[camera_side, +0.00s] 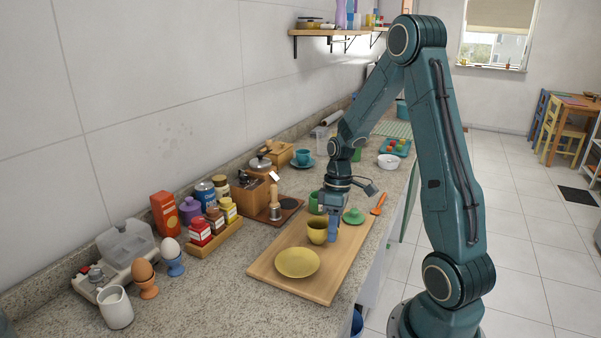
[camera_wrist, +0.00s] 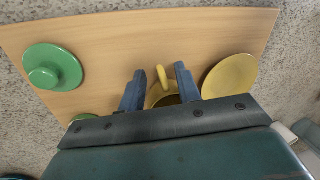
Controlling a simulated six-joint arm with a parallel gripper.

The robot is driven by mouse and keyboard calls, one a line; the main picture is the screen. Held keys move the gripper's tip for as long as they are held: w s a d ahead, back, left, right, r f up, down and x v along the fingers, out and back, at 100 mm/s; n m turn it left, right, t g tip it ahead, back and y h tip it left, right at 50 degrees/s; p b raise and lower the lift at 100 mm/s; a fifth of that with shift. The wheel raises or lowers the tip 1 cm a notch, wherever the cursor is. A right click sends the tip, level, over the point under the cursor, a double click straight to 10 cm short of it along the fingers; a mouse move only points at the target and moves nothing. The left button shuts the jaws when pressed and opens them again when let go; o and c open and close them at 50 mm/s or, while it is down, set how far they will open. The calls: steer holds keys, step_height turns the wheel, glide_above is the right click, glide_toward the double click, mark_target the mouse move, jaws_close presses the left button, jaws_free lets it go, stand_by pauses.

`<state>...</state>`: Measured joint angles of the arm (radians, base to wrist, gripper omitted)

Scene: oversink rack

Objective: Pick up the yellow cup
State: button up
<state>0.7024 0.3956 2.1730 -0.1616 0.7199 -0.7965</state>
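The yellow cup (camera_side: 316,235) stands on a wooden board in the side view, beside a yellow plate (camera_side: 297,263). My gripper (camera_side: 332,226) is lowered at the cup, with one blue finger beside its right side. In the wrist view my gripper (camera_wrist: 160,86) is open, its two blue fingers spread on either side of the yellow cup (camera_wrist: 162,92). The cup's handle points up between the fingertips. The lower part of the cup is hidden by the gripper body. I cannot tell whether either finger touches the cup.
The wooden board (camera_side: 270,276) also holds a green lid (camera_side: 353,216) and a green cup (camera_side: 314,203) behind the yellow cup. An orange-handled utensil (camera_side: 378,204) lies at the board's right edge. Jars, a grinder and egg cups line the counter to the left.

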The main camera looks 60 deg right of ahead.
jaws_close()
steer(key=shift+r, duration=0.15)
step_height(320, 180, up, 20)
stand_by(0.8)
stand_by(0.5)
